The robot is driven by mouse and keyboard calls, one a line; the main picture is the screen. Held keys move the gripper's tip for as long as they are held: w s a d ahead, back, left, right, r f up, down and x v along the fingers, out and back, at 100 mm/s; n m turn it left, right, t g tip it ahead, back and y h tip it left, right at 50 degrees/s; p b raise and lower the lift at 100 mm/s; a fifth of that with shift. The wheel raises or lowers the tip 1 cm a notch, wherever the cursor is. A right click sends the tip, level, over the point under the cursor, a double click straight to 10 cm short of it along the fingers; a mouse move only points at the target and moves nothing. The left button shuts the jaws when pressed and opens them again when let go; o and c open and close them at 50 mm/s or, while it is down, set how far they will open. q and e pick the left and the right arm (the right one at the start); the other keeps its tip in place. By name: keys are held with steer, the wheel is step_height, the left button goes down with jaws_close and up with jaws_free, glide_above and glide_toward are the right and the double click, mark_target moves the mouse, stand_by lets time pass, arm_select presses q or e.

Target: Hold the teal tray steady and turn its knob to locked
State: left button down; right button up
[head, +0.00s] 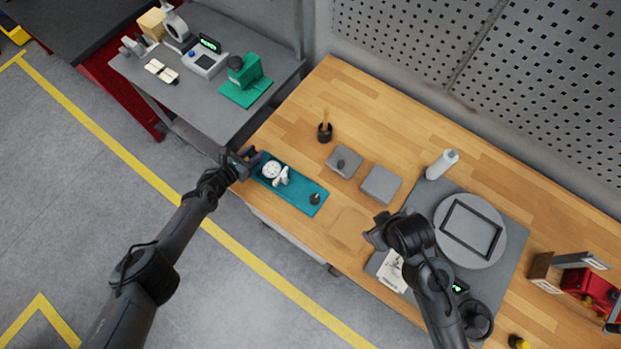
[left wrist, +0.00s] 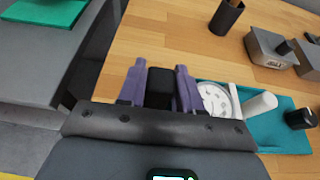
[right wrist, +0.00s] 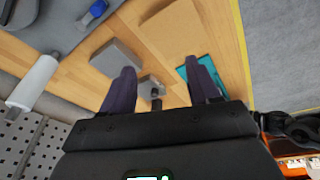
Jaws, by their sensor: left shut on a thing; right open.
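The teal tray (head: 301,190) lies on the wooden bench near its front edge. A round white dial part (head: 271,169) with white pieces beside it sits toward its left end. A small black knob (head: 315,198) stands at its right end; it also shows in the left wrist view (left wrist: 300,118). The knob's lock marking is too small to read.
Two grey blocks (head: 381,184) (head: 344,161), one with a black knob, lie behind the tray. A grey mat with a round plate (head: 470,258) is at right. A grey side table (head: 200,105) is at upper left.

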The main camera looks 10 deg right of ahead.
steer(key=w+a+f+n+g, duration=0.2)
steer(key=w+a+f+n, duration=0.3)
steer(key=w+a+n, duration=0.3)
steer(key=n+g, duration=0.1)
steer(key=n, duration=0.6)
glide_toward(315, 198)
step_height(315, 198, down, 9)
steer(key=shift+a+r, duration=0.15)
steer(key=shift+r, duration=0.05)
arm_select(q)
steer(key=shift+f, duration=0.1)
arm_select(e)
steer(key=c, duration=1.1)
steer(key=shift+o, duration=0.2)
